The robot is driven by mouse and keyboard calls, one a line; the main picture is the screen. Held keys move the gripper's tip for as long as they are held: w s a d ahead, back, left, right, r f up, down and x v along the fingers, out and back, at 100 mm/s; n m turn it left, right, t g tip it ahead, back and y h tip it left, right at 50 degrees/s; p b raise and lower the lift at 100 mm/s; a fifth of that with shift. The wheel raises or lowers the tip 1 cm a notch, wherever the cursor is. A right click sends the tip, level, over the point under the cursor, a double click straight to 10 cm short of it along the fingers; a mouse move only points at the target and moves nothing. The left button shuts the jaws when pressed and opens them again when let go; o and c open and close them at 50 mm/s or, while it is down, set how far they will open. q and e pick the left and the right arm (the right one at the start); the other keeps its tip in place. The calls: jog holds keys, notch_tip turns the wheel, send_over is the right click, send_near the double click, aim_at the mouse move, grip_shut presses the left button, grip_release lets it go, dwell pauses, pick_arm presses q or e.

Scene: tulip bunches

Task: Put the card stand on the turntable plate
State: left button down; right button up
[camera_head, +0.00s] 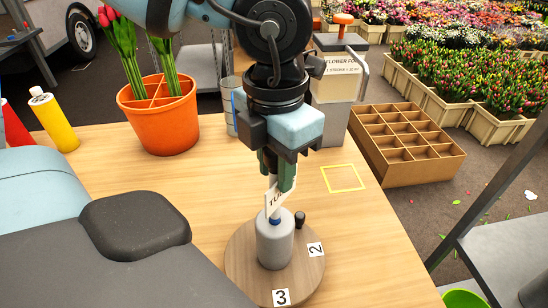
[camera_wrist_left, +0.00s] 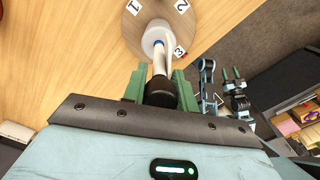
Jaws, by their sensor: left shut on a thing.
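The card stand has a grey cylinder base (camera_head: 275,242), a blue ring and a card (camera_head: 274,199) with partly hidden lettering. My left gripper (camera_head: 279,182) is shut on its upper part from above. The stand is upright over the round wooden turntable plate (camera_head: 240,268), which carries number labels. I cannot tell whether the base touches the plate. In the left wrist view, the stand's pale base (camera_wrist_left: 155,38) points away from the green fingers, over the plate (camera_wrist_left: 133,32). My right gripper (camera_wrist_left: 231,74) shows small there, its green fingers apart and empty.
A dark knob (camera_head: 300,219) stands close beside the base. An orange pot (camera_head: 160,122) with tulips, a yellow bottle (camera_head: 54,122) and a flower-food dispenser (camera_head: 336,85) are farther back. A divided cardboard box (camera_head: 405,150) is at the right. The table around a yellow square (camera_head: 342,178) is clear.

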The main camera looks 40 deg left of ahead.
pick_arm(q)
jog(key=shift+f, duration=0.15)
jog(key=c, duration=1.1)
grip_release()
notch_tip(320, 180, up, 12)
jog(key=shift+r, duration=0.15)
